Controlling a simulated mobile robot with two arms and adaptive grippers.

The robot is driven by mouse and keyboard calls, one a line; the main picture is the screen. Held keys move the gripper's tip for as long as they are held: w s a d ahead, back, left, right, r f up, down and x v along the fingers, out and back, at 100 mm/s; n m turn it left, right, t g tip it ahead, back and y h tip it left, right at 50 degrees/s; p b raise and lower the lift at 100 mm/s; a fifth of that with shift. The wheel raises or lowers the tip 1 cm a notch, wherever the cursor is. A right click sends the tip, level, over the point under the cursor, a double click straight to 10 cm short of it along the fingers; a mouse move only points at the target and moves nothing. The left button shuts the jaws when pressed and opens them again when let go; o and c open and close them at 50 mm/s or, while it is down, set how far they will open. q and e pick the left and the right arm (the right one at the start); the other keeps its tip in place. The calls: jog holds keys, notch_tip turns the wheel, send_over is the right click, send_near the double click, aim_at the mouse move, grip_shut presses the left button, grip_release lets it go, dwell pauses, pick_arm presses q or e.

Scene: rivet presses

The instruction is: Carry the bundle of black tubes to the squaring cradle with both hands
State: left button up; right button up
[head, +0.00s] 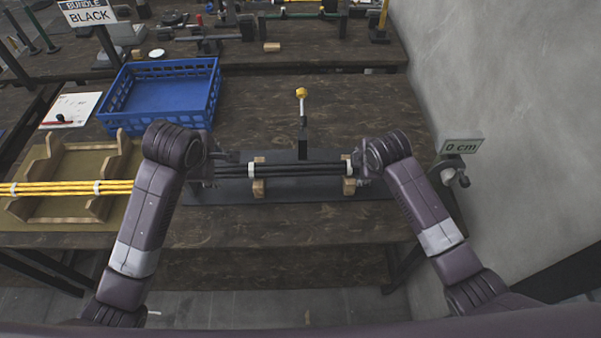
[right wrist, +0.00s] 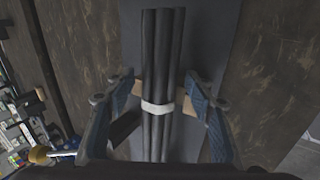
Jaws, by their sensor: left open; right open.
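The bundle of black tubes (head: 305,169) lies level across two wooden supports (head: 259,188) on a dark plate (head: 300,196), with white bands around it. My left gripper (head: 222,164) is open at the bundle's left end. My right gripper (head: 357,166) is open at its right end. In the right wrist view, the fingers of the right gripper (right wrist: 160,105) stand either side of the black tubes (right wrist: 163,60), apart from them, near a white band (right wrist: 158,108). No label shows which stand is the squaring cradle; the dark plate with its wooden supports holds the black tubes.
A wooden stand (head: 120,165) at left holds yellow tubes (head: 65,188). A blue crate (head: 165,92) stands behind it. A post with a yellow knob (head: 301,93) rises behind the black tubes. Table behind the plate is mostly clear.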

jog(key=shift+s+r, duration=0.15)
jog(key=shift+r, duration=0.2)
jog(key=v, duration=1.1)
jog(key=shift+s, duration=0.15)
